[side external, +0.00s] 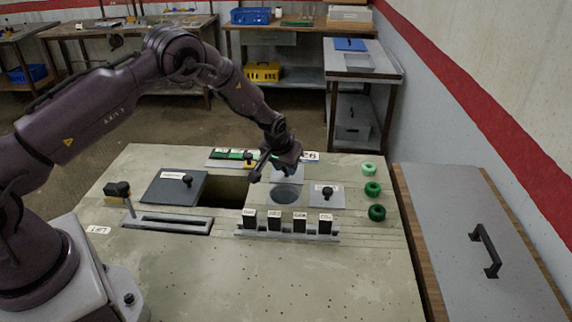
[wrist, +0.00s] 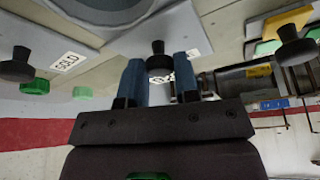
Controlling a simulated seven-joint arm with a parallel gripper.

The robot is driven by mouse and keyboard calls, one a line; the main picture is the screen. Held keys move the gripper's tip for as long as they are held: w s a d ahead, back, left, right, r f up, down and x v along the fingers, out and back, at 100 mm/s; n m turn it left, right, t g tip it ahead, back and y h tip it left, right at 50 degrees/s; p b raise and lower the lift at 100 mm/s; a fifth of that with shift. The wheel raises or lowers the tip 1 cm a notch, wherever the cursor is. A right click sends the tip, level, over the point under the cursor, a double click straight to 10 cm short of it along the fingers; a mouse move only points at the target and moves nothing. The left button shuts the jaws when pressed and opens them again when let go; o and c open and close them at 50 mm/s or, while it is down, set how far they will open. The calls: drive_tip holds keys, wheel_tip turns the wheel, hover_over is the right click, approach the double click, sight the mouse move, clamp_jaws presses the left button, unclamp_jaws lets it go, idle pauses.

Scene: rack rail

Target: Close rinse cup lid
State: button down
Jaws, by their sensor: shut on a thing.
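The round cup opening (side external: 285,194) shows in the middle of the bench, uncovered, with a grey rim plate. A pale grey lid plate (side external: 291,177) lies just behind it, partly hidden by my gripper (side external: 272,168). In the wrist view, my gripper's blue fingers (wrist: 160,80) are closed on the sides of a black lid knob (wrist: 158,61). The edge of the round opening (wrist: 102,6) shows at the top left there. A label behind the knob is partly hidden and I cannot read it.
A dark plate with a knob (side external: 174,187) lies beside a dark rectangular opening (side external: 222,192). A small knobbed plate (side external: 326,194) is right of the cup. Several labelled black blocks (side external: 287,224) stand in front. Green rings (side external: 372,189) sit at right. A yellow part (wrist: 286,22) is behind.

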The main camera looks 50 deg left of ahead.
drive_tip(key=s+d, duration=0.6)
drive_tip(key=shift+s+d, duration=0.15)
drive_tip(key=shift+d, duration=0.05)
drive_tip(key=c, duration=0.8)
unclamp_jaws()
drive_tip(key=shift+c, duration=0.2)
drive_tip(key=shift+a, duration=0.1)
drive_tip(key=v, duration=1.3)
